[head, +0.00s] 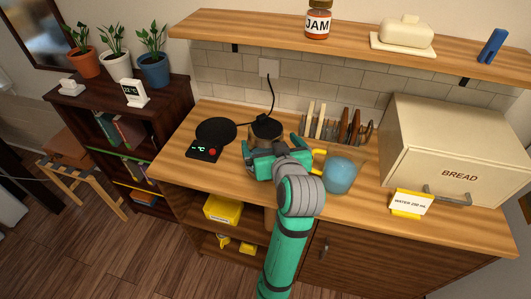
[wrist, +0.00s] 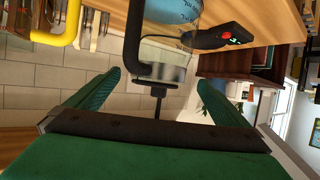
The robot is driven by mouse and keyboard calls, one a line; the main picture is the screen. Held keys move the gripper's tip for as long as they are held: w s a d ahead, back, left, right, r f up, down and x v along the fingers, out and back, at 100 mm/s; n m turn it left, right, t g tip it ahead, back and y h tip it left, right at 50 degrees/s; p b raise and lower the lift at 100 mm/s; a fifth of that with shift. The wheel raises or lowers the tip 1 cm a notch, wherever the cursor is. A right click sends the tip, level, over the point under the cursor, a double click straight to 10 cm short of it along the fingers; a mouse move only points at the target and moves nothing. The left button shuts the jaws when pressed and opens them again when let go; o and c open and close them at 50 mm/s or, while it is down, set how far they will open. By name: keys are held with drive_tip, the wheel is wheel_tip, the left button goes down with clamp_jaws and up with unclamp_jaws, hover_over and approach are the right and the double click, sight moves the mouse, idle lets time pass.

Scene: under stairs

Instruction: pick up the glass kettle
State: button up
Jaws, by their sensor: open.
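The glass kettle (head: 266,126) stands on the wooden counter, right of a black round heating base; my gripper hides most of its lower part in the head view. In the wrist view the kettle (wrist: 172,12) shows at the top, cut by the frame edge, with clear glass, blue contents and a black handle (wrist: 132,32). My gripper (head: 260,151) is right in front of the kettle. In the wrist view its two fingers (wrist: 156,88) are spread wide with nothing between them, and the kettle lies beyond their tips.
The black base (head: 216,131) with display and red button is left of the kettle. A blue jug (head: 341,174) with a yellow handle stands close right of my gripper. A dish rack (head: 338,128), bread box (head: 455,150) and water sign (head: 411,204) are further right. A shelf (head: 350,45) hangs above.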

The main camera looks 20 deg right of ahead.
sight(266, 133)
drive_tip(key=shift+x, duration=3.45)
drive_tip(key=shift+d, duration=0.1)
drive_tip(key=c, duration=1.9)
drive_tip(key=shift+w+r, duration=0.1)
drive_tip(key=shift+r, duration=0.05)
